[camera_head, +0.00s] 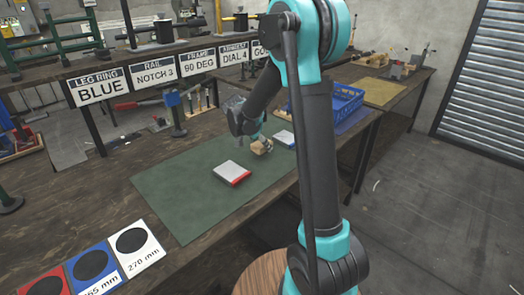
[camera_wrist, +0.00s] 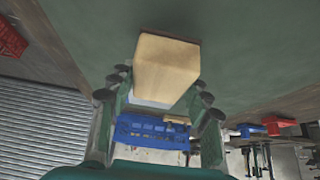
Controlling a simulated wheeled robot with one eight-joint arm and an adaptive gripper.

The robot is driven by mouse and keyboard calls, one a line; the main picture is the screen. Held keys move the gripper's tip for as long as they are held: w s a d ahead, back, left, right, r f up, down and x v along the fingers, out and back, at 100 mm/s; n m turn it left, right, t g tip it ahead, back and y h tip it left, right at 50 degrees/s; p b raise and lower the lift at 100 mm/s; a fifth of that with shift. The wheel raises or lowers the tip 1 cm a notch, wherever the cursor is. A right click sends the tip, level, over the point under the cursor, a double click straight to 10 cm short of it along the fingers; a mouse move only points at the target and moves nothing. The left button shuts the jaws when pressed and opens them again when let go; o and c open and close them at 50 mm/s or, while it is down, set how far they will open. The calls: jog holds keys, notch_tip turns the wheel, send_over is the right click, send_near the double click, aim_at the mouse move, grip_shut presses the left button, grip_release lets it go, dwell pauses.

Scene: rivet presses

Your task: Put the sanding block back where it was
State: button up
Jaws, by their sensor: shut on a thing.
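The sanding block (camera_head: 262,147) is a tan, wood-coloured block at the right part of the green mat (camera_head: 165,195). My gripper (camera_head: 259,142) is shut on it. In the wrist view the block (camera_wrist: 165,68) sits between my two fingers (camera_wrist: 160,95), with a thin dark layer along its far edge.
A red-and-white pad (camera_head: 231,172) lies left of the block, and a blue-and-white one (camera_head: 284,138) lies close on its right. A blue crate (camera_head: 338,102) stands behind my arm. Signs (camera_head: 98,87) line the back. The mat's left part is clear.

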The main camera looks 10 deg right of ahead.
jog(key=shift+f, duration=1.5)
jog(key=shift+f, duration=0.1)
jog(key=o, duration=1.2)
